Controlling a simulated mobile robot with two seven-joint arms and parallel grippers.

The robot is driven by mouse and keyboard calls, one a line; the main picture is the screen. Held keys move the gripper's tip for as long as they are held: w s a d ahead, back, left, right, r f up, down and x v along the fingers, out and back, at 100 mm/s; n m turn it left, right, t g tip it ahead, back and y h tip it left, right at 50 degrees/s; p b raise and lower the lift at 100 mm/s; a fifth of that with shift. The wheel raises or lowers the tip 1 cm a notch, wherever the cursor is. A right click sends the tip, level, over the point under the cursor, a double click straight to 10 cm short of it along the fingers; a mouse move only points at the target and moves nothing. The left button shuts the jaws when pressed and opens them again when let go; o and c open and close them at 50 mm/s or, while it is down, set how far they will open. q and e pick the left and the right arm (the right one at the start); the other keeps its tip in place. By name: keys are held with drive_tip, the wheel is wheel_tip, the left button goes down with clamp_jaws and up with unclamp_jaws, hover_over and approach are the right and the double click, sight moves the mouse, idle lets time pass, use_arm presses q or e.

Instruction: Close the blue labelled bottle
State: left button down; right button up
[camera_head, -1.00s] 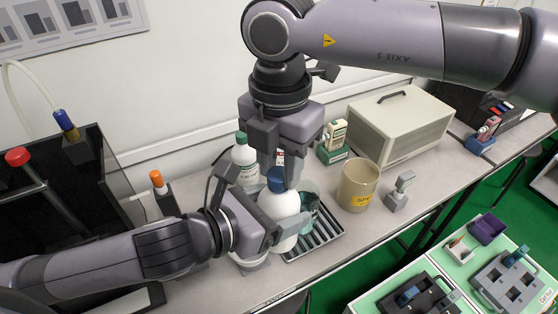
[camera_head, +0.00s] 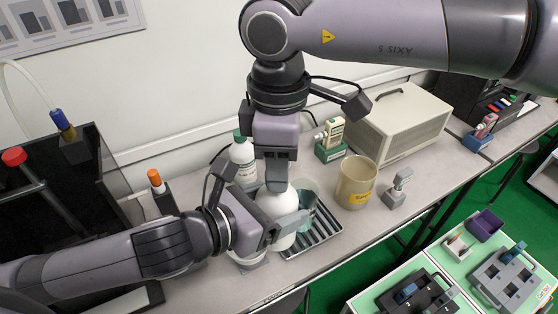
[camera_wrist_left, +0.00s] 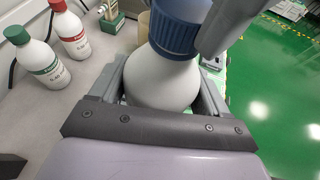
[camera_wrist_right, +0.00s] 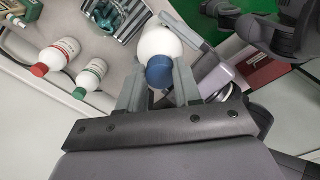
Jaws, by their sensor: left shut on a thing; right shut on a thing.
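The white bottle (camera_head: 276,203) stands upright at the front of the bench; its label is out of sight. My left gripper (camera_wrist_left: 160,88) is shut around its body from the side. The blue cap (camera_wrist_left: 177,28) sits on the bottle's neck in the left wrist view, and it also shows in the right wrist view (camera_wrist_right: 160,72). My right gripper (camera_wrist_right: 158,88) comes straight down from above and is shut on the cap. In the head view the right gripper hides the cap. I cannot tell how tightly the cap is threaded.
A green-capped bottle (camera_head: 243,160) and a red-capped bottle (camera_wrist_left: 70,32) stand behind. A beaker with teal liquid (camera_head: 306,206) and a slotted tray (camera_head: 325,238) are close on the right. A beige container (camera_head: 356,182) stands farther right. A dark open-fronted box (camera_head: 75,190) is at left.

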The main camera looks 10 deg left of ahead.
drive_tip(key=o, duration=1)
drive_tip(key=shift+r, duration=0.1)
drive_tip(key=shift+r, duration=2.2)
drive_tip(key=shift+c, duration=0.4)
